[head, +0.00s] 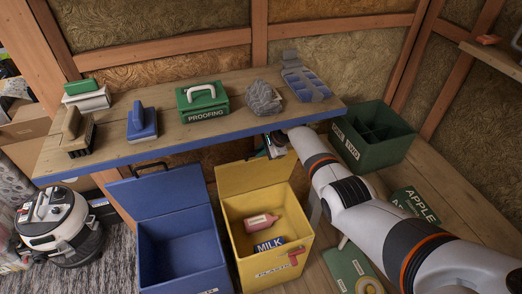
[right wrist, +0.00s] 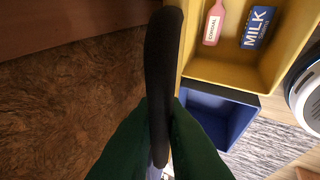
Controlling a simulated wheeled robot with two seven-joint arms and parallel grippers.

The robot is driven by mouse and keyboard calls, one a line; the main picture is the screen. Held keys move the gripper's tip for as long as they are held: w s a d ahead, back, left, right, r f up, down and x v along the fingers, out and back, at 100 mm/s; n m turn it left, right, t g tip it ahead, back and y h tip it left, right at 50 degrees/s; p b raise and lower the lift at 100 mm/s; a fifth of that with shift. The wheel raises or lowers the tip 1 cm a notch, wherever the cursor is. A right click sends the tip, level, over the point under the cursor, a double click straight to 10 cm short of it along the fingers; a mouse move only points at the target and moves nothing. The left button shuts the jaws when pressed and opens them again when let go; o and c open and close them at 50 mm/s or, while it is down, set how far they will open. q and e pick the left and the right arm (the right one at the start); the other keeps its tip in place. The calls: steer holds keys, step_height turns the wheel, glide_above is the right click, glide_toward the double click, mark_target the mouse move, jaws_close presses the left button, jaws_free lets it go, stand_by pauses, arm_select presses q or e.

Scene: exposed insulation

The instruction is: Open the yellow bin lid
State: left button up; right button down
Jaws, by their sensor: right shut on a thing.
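The yellow bin (head: 310,240) stands in front of the table with its yellow lid (head: 250,175) raised at the back, its inside exposed. In it lie a pink bottle (head: 262,221) and a blue carton marked MILK (head: 270,245). My right gripper (head: 272,147) is at the lid's top edge, under the table's front edge and partly hidden by it. In the right wrist view its green fingers (right wrist: 158,140) are shut on a black handle (right wrist: 165,65). The yellow bin (right wrist: 285,75) also shows there. My left gripper is not in view.
A blue bin (head: 182,255) with its lid (head: 155,195) raised stands left of the yellow one. The wooden table (head: 230,110) is close above my right gripper. A green divided crate (head: 352,150) and green boards (head: 345,268) are on the right. A vacuum (head: 55,220) is at left.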

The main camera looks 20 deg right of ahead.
steer(key=c, duration=1.5)
jaws_free()
steer(key=shift+s+d+r, duration=0.3)
steer(key=shift+r, duration=0.25)
steer(key=s+d, duration=0.4)
steer(key=s+d+p, duration=0.1)
steer(key=s+d, duration=0.3)
steer(key=shift+s+d, duration=0.2)
steer(key=shift+s, duration=0.05)
steer(key=shift+f, duration=0.15)
